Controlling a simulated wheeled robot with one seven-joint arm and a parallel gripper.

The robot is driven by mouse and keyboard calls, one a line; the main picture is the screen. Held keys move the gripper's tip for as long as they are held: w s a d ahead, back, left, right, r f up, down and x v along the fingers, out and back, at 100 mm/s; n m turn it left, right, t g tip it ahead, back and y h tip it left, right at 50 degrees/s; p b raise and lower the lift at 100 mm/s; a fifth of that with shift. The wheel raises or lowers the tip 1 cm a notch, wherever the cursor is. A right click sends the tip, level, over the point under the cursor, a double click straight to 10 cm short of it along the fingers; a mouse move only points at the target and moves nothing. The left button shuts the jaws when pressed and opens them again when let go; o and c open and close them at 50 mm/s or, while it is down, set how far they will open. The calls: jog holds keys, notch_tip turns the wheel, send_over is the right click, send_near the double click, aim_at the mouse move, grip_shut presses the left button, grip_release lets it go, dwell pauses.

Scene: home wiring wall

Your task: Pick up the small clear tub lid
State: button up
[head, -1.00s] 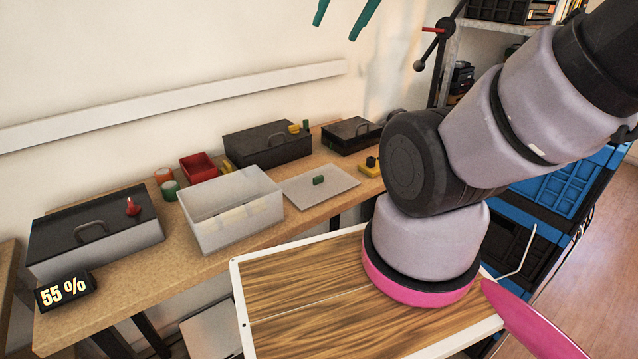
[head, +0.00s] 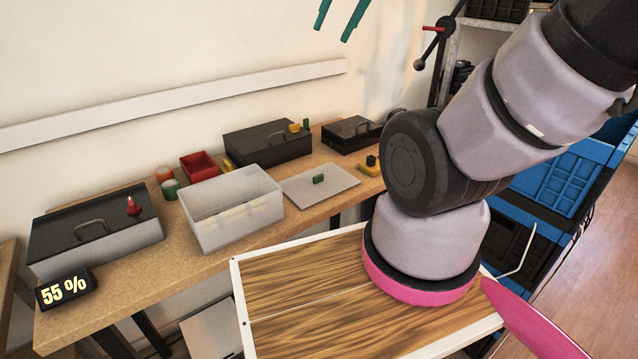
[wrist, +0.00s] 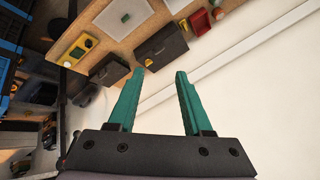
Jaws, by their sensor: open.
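The small clear tub lid (head: 334,190) is a flat, translucent sheet with a small green knob (head: 319,179). It lies on the wooden bench, just right of the open clear tub (head: 228,232). In the wrist view the lid (wrist: 112,22) shows at the top, beyond my fingertips and tilted in the picture. My gripper (wrist: 160,73) has two teal fingers, spread apart with nothing between them. In the head view the fingertips of my gripper (head: 338,22) show at the top edge, in front of the wall and well above the bench, away from the lid.
A grey box (head: 95,232) stands at the bench's left. Blue crates (head: 565,185) stand at right.

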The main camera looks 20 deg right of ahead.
jog(key=w+f+m+g, duration=0.2)
jog(key=w+f+m, duration=0.1)
jog(key=w+f, duration=0.4)
jog(key=m+g+h, duration=0.2)
jog(key=m+g, duration=0.2)
jog(key=m, duration=0.3)
send_over(317, 176)
jog(key=f, duration=2.9)
jog(key=shift+a+f, duration=0.2)
jog(key=shift+f, duration=3.15)
jog(key=shift+d, duration=0.1)
grip_shut()
